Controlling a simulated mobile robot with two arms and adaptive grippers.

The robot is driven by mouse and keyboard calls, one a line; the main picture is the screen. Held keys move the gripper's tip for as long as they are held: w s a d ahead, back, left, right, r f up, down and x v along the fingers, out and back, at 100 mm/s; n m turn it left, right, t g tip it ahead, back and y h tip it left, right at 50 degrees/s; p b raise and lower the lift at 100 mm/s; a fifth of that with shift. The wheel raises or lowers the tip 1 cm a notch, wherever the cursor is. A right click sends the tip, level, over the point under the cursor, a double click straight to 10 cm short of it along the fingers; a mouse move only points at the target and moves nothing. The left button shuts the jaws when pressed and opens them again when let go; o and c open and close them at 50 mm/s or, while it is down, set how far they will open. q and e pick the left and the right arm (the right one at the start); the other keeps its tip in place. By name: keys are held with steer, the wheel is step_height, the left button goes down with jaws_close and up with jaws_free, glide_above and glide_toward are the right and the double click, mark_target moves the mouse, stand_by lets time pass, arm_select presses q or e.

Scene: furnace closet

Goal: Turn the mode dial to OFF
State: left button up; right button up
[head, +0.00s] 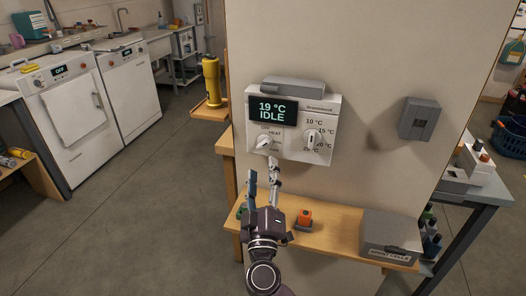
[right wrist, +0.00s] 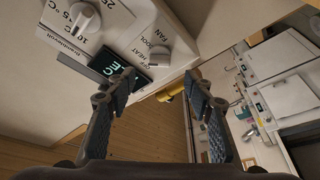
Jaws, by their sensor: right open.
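The white thermostat panel (head: 291,150) is on the wall, its dark display (head: 271,111) reading "19 °C IDLE". The mode dial (head: 264,143) is the left white knob below the display. It also shows in the right wrist view (right wrist: 153,48), near HEAT, COOL and FAN labels; I cannot clearly tell which label it points at. My right gripper (head: 262,171) is just below the mode dial, apart from it, with its fingers spread and nothing between them. Its fingers also show in the right wrist view (right wrist: 161,78). My left gripper is not in view.
The temperature dial (head: 311,139) sits right of the mode dial. A grey box (head: 293,84) tops the panel. Below is a wooden shelf (head: 339,228) with an orange item (head: 305,217) and a grey box (head: 390,236). A grey switch box (head: 419,119) is on the wall to the right.

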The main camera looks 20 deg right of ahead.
mark_target(263, 147)
steer(key=p+x, duration=0.2)
steer(key=x, duration=0.4)
steer(key=shift+w+r, duration=0.15)
steer(key=shift+w+d, duration=0.25)
steer(key=shift+w, duration=0.2)
steer(key=c, duration=1.2)
steer(key=shift+o, duration=0.2)
steer(key=shift+p, duration=0.3)
